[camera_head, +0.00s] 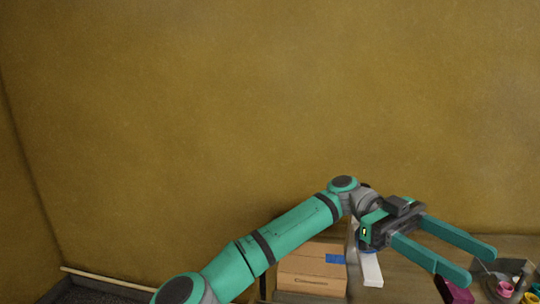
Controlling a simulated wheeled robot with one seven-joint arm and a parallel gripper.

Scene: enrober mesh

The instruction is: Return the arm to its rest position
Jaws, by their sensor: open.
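My arm, green with dark joints, reaches from the bottom middle of the head view up and to the right. My gripper (477,264) is at its end, at the lower right. Its two long green fingers point right and are spread wide apart, with nothing between them. The gripper is in front of a wooden surface (405,286) that bears several objects. How high it is above that surface I cannot tell.
A cardboard box (312,276) with a blue label stands behind the arm. A white block (371,269) is beside it. A dark magenta item (455,291) and a grey container (498,274) with small coloured pieces are at the lower right. A dark mesh (95,292) lies lower left. The wall is bare.

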